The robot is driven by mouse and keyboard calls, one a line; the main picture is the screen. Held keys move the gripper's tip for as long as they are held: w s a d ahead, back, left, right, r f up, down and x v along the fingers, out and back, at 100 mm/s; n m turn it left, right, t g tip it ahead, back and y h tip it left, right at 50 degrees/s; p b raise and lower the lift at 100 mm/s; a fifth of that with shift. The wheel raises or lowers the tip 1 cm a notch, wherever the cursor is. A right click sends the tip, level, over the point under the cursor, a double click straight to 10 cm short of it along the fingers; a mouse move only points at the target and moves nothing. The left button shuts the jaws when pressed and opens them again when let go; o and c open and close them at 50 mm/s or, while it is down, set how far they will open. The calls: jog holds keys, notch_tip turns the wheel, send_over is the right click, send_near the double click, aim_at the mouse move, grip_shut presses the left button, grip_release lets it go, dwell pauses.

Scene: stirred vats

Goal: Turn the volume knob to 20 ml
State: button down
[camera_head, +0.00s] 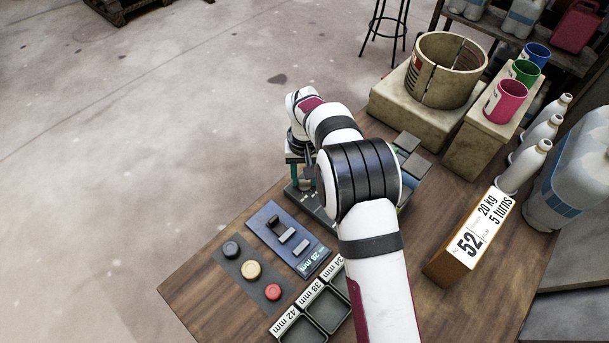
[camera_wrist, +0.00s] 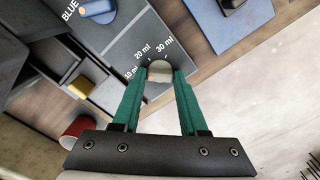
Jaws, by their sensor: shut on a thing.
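The volume knob (camera_wrist: 158,70) is a small pale round-topped piece on a dark grey panel (camera_wrist: 125,48) in the wrist view. My gripper (camera_wrist: 160,80) has its two green fingers on either side of the knob and is shut on it. White labels fan out above the knob: 20 ml (camera_wrist: 143,52) and 30 ml (camera_wrist: 164,43), with a partly covered one to the left. I cannot make out a pointer on the knob. In the head view my gripper (camera_head: 298,172) is down at the panel, and my arm hides most of the panel.
Trays (camera_head: 328,310) sit near the table edge. A box marked 52 (camera_head: 470,240), bottles, cups and a vat (camera_head: 440,70) stand to the right.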

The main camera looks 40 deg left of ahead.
jog(key=m, duration=0.4)
jog(key=shift+m, duration=2.3)
jog(key=shift+c, duration=2.2)
grip_release()
notch_tip(320, 180, up, 16)
jog(key=shift+f, duration=0.1)
